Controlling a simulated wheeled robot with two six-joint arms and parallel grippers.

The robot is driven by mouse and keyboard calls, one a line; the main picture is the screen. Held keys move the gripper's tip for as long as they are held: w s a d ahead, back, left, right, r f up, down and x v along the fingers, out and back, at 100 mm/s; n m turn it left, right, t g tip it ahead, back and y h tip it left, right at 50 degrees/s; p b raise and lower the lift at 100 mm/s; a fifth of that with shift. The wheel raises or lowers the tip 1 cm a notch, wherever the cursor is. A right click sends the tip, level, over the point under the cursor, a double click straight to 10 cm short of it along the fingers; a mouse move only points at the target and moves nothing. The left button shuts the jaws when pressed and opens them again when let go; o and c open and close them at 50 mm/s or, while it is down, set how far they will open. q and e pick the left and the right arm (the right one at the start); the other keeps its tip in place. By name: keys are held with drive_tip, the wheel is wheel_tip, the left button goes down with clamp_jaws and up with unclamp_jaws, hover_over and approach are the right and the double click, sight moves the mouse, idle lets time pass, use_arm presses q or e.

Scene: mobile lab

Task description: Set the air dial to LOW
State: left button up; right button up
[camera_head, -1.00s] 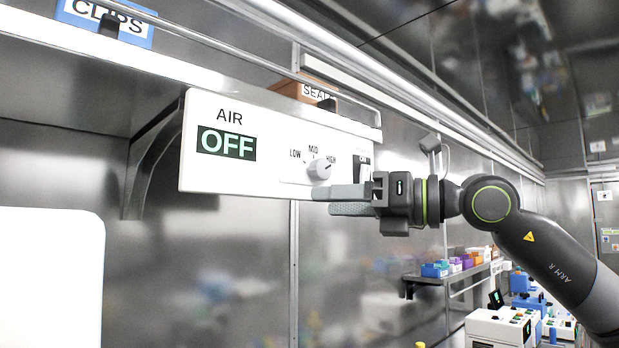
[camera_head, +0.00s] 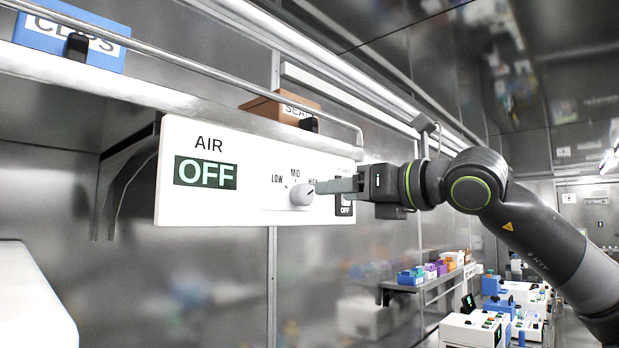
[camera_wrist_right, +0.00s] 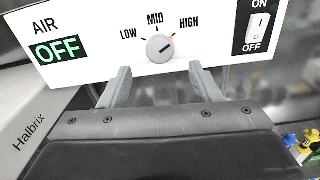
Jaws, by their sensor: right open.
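The white air panel (camera_head: 252,212) is on the wall, with a display (camera_head: 206,172) reading OFF. Its round grey dial (camera_head: 301,194) has LOW, MID and HIGH marks around it. In the right wrist view the dial (camera_wrist_right: 159,47) has its pointer line slanting up right, toward HIGH. My right gripper (camera_head: 328,186) is just in front of the dial, coming from the right. In the right wrist view its two fingers (camera_wrist_right: 159,72) are spread and empty, just below the dial on either side. I see no contact. My left gripper is out of view.
An ON/OFF rocker switch (camera_wrist_right: 257,28) is right of the dial, and my gripper partly covers it in the head view. A shelf with a rail (camera_head: 130,95) runs above the panel, holding a blue bin (camera_head: 45,35) and a brown box (camera_head: 265,106).

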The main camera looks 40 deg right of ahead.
sight(308, 194)
drive_tip(key=w+p, duration=0.1)
drive_tip(key=w, duration=0.1)
drive_tip(key=w+p, duration=0.4)
drive_tip(key=shift+a+r, duration=0.2)
drive_tip(key=shift+a, duration=0.05)
drive_tip(key=shift+w+f+p, duration=0.2)
drive_tip(key=shift+w+p, duration=0.55)
drive_tip(key=shift+w, duration=0.05)
drive_tip(key=shift+a, duration=0.1)
drive_tip(key=c, duration=1)
